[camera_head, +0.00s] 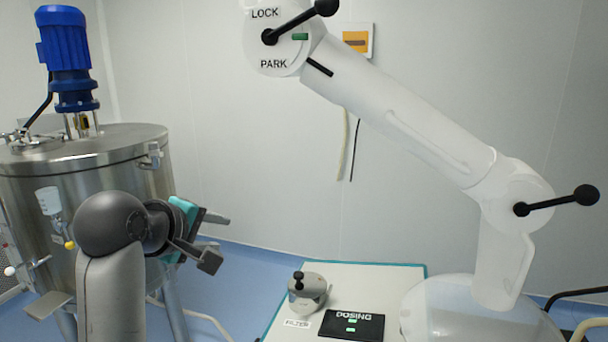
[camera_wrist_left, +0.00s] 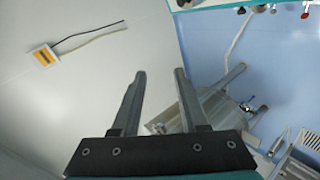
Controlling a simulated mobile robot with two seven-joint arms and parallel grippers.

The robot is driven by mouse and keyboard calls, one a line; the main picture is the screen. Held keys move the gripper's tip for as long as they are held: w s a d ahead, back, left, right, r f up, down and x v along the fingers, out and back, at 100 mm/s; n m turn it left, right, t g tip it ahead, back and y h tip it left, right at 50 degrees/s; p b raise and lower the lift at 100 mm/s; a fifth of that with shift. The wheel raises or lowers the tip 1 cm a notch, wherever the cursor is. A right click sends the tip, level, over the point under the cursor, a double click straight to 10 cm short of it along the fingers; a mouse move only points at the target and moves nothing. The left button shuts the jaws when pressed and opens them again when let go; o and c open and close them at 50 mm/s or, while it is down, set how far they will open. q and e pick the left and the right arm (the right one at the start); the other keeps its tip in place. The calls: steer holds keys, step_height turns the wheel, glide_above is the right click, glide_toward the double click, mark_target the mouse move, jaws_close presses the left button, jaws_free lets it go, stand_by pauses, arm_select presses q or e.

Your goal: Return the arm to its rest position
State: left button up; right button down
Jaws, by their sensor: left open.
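My left gripper (camera_head: 214,240) is in front of the steel tank in the head view, with its fingers pointing right, apart and empty. In the left wrist view its two fingers (camera_wrist_left: 160,72) stand apart with nothing between them. A large white jointed arm (camera_head: 410,115) spans the right side of the head view. Its upper joint (camera_head: 262,50) bears the words LOCK and PARK, a green mark and a black lever (camera_head: 300,22) tilted up to the right. Its lower joint has another black lever (camera_head: 556,202). My left gripper is well apart from it. My right gripper is not in view.
A steel tank (camera_head: 110,165) with a blue motor (camera_head: 64,40) stands at the left. A pale table (camera_head: 350,283) carries a grey knobbed device (camera_head: 307,291) and a black DOSING panel (camera_head: 352,326). An orange-and-white wall plate (camera_head: 357,41) has hanging cords. Blue floor (camera_head: 240,275) shows between.

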arm_select(q)
steer(key=s+f+m+g+y, duration=0.1)
steer(key=s+f+m+g, duration=0.15)
steer(key=s+f, duration=0.5)
steer(key=s+f+m+g+y, duration=0.1)
steer(key=s+f+m, duration=0.3)
steer(key=f, duration=0.7)
steer(key=s+f+m+g, duration=0.1)
steer(key=s+f+m, duration=0.25)
steer(key=s, duration=0.35)
steer(key=s+a+f+m+g, duration=0.1)
steer(key=s+f+m+g, duration=0.1)
steer(key=s+f, duration=0.3)
steer(key=s+f+m+g, duration=0.1)
steer(key=s+f+m, duration=0.15)
steer(key=s, duration=0.55)
step_height(320, 180, down, 28)
steer(key=s+g+b, duration=0.1)
steer(key=s+b, duration=0.1)
steer(key=b, duration=0.3)
steer(key=s+a+f+g+b, duration=0.1)
steer(key=s+f+b, duration=0.4)
steer(key=s+f, duration=0.9)
step_height(320, 180, down, 4)
steer(key=shift+s+a+r+y, duration=0.2)
steer(key=shift+s+a+y, duration=0.2)
steer(key=shift+a, duration=0.45)
